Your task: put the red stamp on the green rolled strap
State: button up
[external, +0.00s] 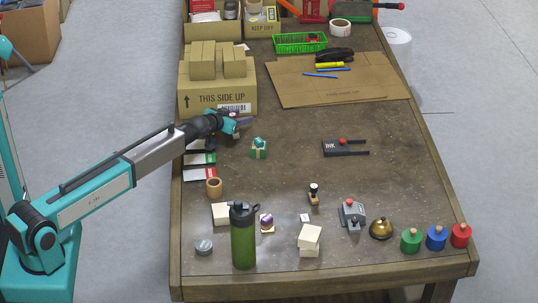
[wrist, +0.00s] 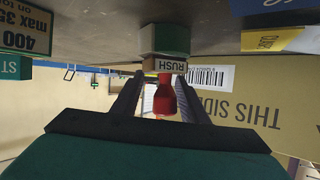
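The red stamp (wrist: 164,93) has a red handle and a wooden base marked RUSH. In the wrist view it shows upside down between the fingers of my gripper (wrist: 158,88). The fingers stand apart, with a gap between the left finger and the handle. A green block lies directly above the base in that view; I cannot tell whether they touch or what it is. In the external view my gripper (external: 236,124) is above the table by the THIS SIDE UP carton. A green roll-like item with a tan middle, apparently the green rolled strap (external: 258,149), sits right of and below it.
The large carton (external: 218,98) stands close behind my gripper. It fills the right of the wrist view. The table's middle is mostly clear around a black device (external: 344,149).

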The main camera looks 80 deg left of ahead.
jog(key=shift+r, duration=0.15)
jog(key=b+v, duration=0.1)
jog(key=v, duration=1.1)
dwell(0.3)
dwell(0.7)
